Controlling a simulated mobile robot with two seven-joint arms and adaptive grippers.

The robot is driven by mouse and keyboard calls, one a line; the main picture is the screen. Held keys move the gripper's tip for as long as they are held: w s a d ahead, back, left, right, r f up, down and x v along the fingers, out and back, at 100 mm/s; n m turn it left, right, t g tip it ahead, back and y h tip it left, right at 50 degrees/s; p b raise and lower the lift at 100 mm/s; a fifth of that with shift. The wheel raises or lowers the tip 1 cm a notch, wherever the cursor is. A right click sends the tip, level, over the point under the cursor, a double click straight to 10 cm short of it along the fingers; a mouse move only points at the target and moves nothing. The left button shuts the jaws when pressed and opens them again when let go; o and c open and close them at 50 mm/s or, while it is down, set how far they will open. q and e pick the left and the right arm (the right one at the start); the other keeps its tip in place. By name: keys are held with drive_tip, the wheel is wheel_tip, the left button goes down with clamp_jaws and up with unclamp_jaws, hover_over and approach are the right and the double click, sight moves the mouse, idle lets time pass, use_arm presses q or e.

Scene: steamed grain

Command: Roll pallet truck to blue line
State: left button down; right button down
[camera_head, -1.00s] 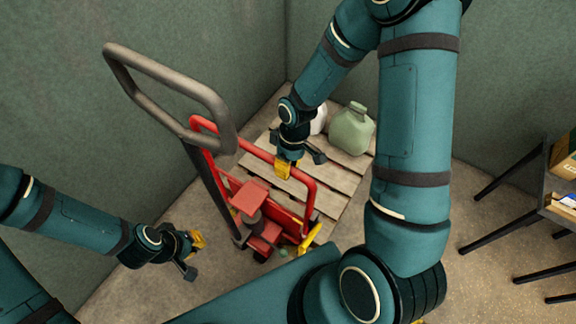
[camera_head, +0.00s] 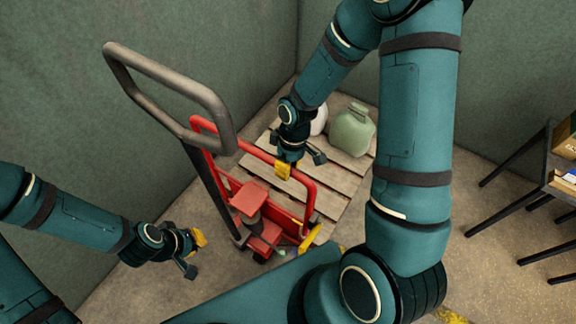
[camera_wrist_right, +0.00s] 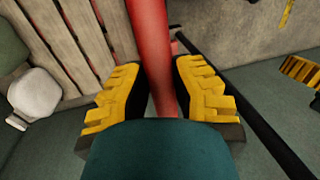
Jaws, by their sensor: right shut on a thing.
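The pallet truck has a red frame (camera_head: 250,200) and a grey loop handle (camera_head: 170,75); a wooden pallet (camera_head: 340,180) sits on its far side. My right gripper (camera_head: 288,166) is shut on the truck's red upper bar; in the right wrist view its yellow-padded fingers (camera_wrist_right: 163,95) stand on both sides of the red bar (camera_wrist_right: 152,45). My left gripper (camera_head: 195,254) is open and empty, left of the truck and apart from it. I see no blue line; my right arm hides part of the floor.
A green jug (camera_head: 352,132) and a partly hidden white container (camera_head: 320,121) stand on the pallet. Green walls (camera_head: 60,80) close in left and behind. A dark-legged table (camera_head: 546,178) with boxes stands right. Yellow floor marking (camera_head: 452,316) shows at the bottom, with open floor around it.

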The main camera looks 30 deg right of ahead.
drive_tip(key=shift+w+d, duration=0.15)
drive_tip(key=shift+d, duration=0.2)
drive_tip(key=c, duration=0.8)
unclamp_jaws()
drive_tip(key=shift+o, duration=0.2)
wheel_tip(320, 180, up, 12)
drive_tip(key=w+d, duration=0.1)
drive_tip(key=d, duration=0.1)
drive_tip(key=shift+w+f, duration=0.1)
drive_tip(key=shift+f, duration=0.05)
